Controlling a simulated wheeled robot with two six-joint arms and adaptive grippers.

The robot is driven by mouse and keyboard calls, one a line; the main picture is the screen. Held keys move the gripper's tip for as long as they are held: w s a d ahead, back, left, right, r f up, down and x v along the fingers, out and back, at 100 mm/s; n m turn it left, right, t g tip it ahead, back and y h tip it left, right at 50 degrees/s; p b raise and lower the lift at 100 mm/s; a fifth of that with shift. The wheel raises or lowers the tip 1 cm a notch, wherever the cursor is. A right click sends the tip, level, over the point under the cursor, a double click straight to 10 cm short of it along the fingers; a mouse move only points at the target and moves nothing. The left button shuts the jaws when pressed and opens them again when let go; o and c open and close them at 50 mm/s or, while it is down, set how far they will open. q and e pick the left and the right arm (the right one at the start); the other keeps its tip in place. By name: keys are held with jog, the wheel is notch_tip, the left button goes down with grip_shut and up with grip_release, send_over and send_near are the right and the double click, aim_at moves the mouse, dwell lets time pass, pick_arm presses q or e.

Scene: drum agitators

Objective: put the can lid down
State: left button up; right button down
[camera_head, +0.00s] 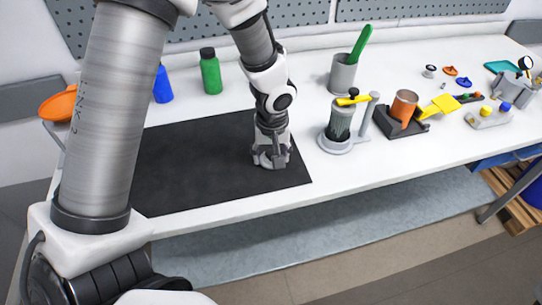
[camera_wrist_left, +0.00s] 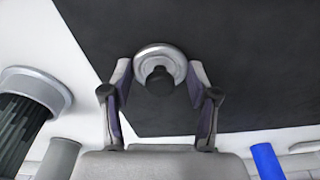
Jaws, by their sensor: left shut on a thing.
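The can lid (camera_wrist_left: 160,57) is a silver-grey disc with a black knob. In the left wrist view it sits between the two fingertips of my left gripper (camera_wrist_left: 160,75), which is shut on it. In the head view my left gripper (camera_head: 271,158) points down over the right part of the black mat (camera_head: 200,160), near its front right corner. The gripper hides most of the lid there. I cannot tell whether the lid touches the mat. My right gripper is out of view.
Right of the mat stands a dark ribbed can (camera_head: 340,122) in a grey stand with a yellow-topped part. Behind it is a grey cup (camera_head: 342,75) with a green tool. Green (camera_head: 210,74) and blue (camera_head: 162,86) bottles stand behind the mat. The mat's left part is clear.

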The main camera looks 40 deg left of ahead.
pick_arm(q)
jog(key=shift+w+r, duration=0.1)
jog(key=shift+d, duration=0.15)
jog(key=shift+s+b, duration=0.3)
jog(key=shift+s, duration=0.1)
jog(key=o, duration=0.9)
jog(key=shift+w+f, duration=0.2)
jog(key=shift+w, duration=0.05)
jog(key=shift+s+r, duration=0.1)
jog(key=shift+s, duration=0.05)
jog(key=shift+r, duration=0.15)
notch_tip(320, 180, up, 12)
jog(key=s+p, duration=0.1)
jog(key=p, duration=0.1)
jog(key=shift+d, duration=0.45)
